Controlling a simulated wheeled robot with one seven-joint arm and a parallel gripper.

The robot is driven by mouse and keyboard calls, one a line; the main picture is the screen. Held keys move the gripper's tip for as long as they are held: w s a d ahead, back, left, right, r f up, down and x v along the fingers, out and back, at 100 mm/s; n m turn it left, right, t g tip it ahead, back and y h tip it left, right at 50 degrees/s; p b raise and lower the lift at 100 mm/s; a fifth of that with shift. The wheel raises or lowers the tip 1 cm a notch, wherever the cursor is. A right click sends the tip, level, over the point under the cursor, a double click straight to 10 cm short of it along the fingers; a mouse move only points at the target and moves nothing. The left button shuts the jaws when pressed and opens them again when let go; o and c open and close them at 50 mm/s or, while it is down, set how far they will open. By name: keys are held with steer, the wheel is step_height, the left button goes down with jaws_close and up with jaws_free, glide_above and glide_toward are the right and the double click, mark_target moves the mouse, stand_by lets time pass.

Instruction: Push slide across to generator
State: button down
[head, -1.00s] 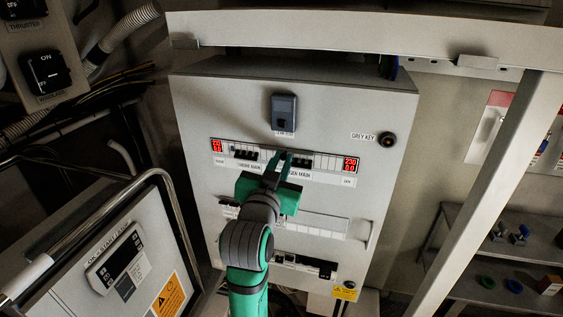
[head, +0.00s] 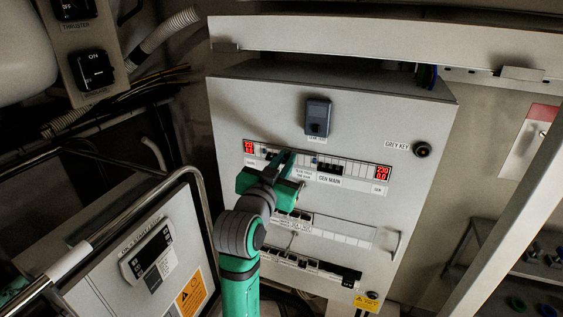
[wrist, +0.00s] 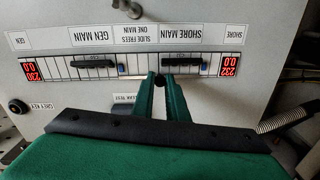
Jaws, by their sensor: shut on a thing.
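The slide (wrist: 160,79) shows in the wrist view only as a small dark knob between my fingertips, on the breaker strip; the rest of it is hidden. My gripper (wrist: 158,76) is shut on this knob. In the head view, my gripper (head: 284,158) reaches the strip's left part and hides the knob. The shore main breakers (wrist: 187,59) sit close beside my fingers. The gen main breakers (wrist: 95,63) are further off, toward the generator display (wrist: 33,69). A small blue piece (wrist: 121,70) sits beside the gen main breakers.
The grey cabinet (head: 235,115) has a blue-grey box (head: 318,118) above the strip and a grey key switch (head: 422,149) at right. A handle (head: 396,245) stands out lower right. A metal rail (head: 190,185) and control box (head: 150,262) are at left.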

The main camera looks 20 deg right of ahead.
steer(key=shift+w+a, duration=0.1)
steer(key=shift+a, duration=0.15)
steer(key=c, duration=1.7)
jaws_free()
steer(key=shift+c, duration=0.2)
steer(key=v, duration=1)
steer(key=shift+s+a, duration=0.15)
steer(key=shift+s, duration=0.15)
